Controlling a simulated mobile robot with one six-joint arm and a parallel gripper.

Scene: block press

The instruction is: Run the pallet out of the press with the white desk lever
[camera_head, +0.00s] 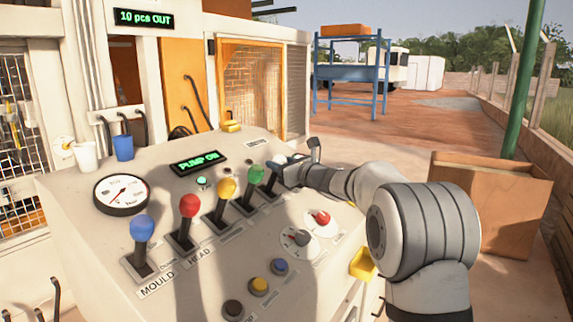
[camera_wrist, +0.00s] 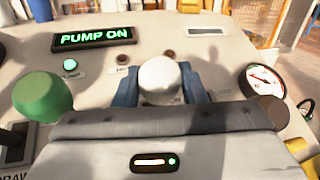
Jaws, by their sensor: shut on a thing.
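The white lever knob (camera_wrist: 161,75) shows in the wrist view between the two blue fingers of my gripper (camera_wrist: 160,88). The fingers are shut on it, one on each side. In the head view my gripper (camera_head: 283,164) is at the far end of the lever row, just right of the green lever (camera_head: 257,174), and hides the white knob. The green knob also shows in the wrist view (camera_wrist: 43,103). The blue (camera_head: 142,228), red (camera_head: 189,205) and yellow (camera_head: 227,187) levers stand to the left. No pallet can be made out.
The desk display (camera_head: 198,161) reads PUMP ON; the upper sign (camera_head: 144,18) reads 10 pcs OUT. A gauge (camera_head: 121,195), two dials and several buttons sit on the desk. White (camera_head: 85,157) and blue (camera_head: 123,148) cups stand at its back edge. A brown box (camera_head: 490,200) is at right.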

